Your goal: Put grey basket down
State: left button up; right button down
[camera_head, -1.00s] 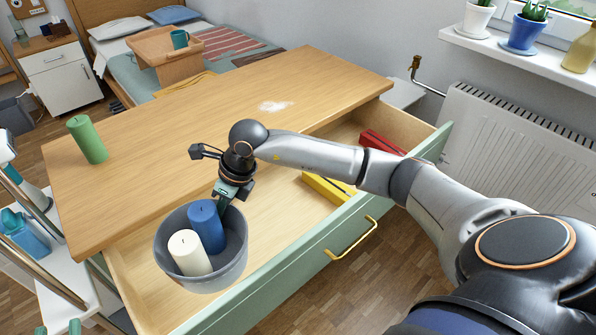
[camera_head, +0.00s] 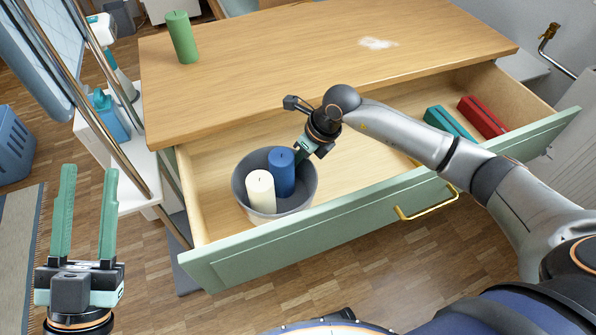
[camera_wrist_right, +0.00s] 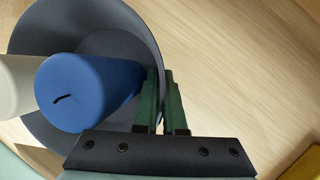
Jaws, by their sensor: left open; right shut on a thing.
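The grey basket (camera_head: 309,184) is at the left end of the open drawer (camera_head: 350,206) and holds a blue candle (camera_head: 281,172) and a white candle (camera_head: 261,190). I cannot tell whether its base touches the drawer floor. My right gripper (camera_head: 300,154) is shut on the basket's rim at its right side. In the right wrist view the fingers (camera_wrist_right: 161,80) pinch the basket wall (camera_wrist_right: 105,22) beside the blue candle (camera_wrist_right: 82,90). My left gripper (camera_head: 89,172) is open and empty, left of the drawer and away from the basket.
A teal box (camera_head: 449,122) and a red box (camera_head: 483,117) lie in the drawer's right part. A green candle (camera_head: 182,38) stands on the wooden desktop (camera_head: 270,62). A white shelf unit (camera_head: 130,188) with a teal bottle (camera_head: 108,116) stands left of the drawer.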

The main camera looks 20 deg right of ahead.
aim_at(296, 173)
jog(key=shift+f, duration=0.45)
notch_tip(296, 173, down, 3)
jog(key=shift+a+b, duration=0.1)
jog(key=shift+b, duration=0.45)
jog(key=shift+f, duration=0.1)
pick_arm(q)
jog(key=s+r+m+h, duration=0.3)
jog(key=h, duration=0.1)
jog(key=shift+s+d+r, duration=0.15)
jog(key=shift+d+r, duration=0.1)
jog(key=shift+r, duration=0.05)
pick_arm(e)
jog(key=shift+f, duration=0.15)
jog(key=c, duration=1)
grip_release()
pick_arm(q)
jog(key=shift+f, duration=0.1)
